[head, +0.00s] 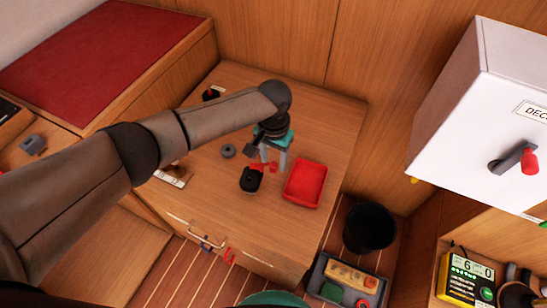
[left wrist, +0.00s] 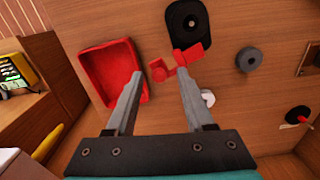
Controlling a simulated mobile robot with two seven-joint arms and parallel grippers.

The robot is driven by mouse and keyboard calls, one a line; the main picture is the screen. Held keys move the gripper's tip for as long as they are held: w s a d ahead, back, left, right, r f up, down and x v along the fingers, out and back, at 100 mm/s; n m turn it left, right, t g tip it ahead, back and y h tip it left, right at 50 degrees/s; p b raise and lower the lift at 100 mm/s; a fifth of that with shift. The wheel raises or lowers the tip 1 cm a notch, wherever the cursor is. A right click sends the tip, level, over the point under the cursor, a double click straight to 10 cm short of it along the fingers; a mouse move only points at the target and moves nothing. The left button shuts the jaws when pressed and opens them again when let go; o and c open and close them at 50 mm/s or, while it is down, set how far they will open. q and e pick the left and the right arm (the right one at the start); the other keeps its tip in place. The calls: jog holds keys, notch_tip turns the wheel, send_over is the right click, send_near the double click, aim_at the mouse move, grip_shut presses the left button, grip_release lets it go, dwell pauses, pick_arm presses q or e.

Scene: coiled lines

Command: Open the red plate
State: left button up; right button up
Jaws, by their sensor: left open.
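A small red piece (head: 268,167) with blocky ends lies on the wooden counter beside a black rounded plate (head: 250,180). In the left wrist view the red piece (left wrist: 180,62) shows just beyond the fingertips, next to the black plate (left wrist: 188,24). A shallow red tray (head: 306,184) lies right of it, also in the left wrist view (left wrist: 108,72). I cannot tell which red thing the task's plate is. My left gripper (head: 273,166) points down over the counter, open and empty, fingertips close to the red piece; in the left wrist view the fingers (left wrist: 160,76) stand apart. My right gripper is not in view.
A grey ring (head: 228,151) lies left of the fingers. A black bin (head: 369,228) and a box of items (head: 347,283) stand on the floor right of the counter. A white cabinet (head: 480,100) with a red-tipped lever hangs at right. Drawer handles (head: 208,243) are on the counter's front.

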aim_at(274, 164)
pick_arm(q)
notch_tip(274, 164, up, 15)
jog(key=p, duration=0.4)
jog(key=shift+r, duration=0.15)
dwell(0.4)
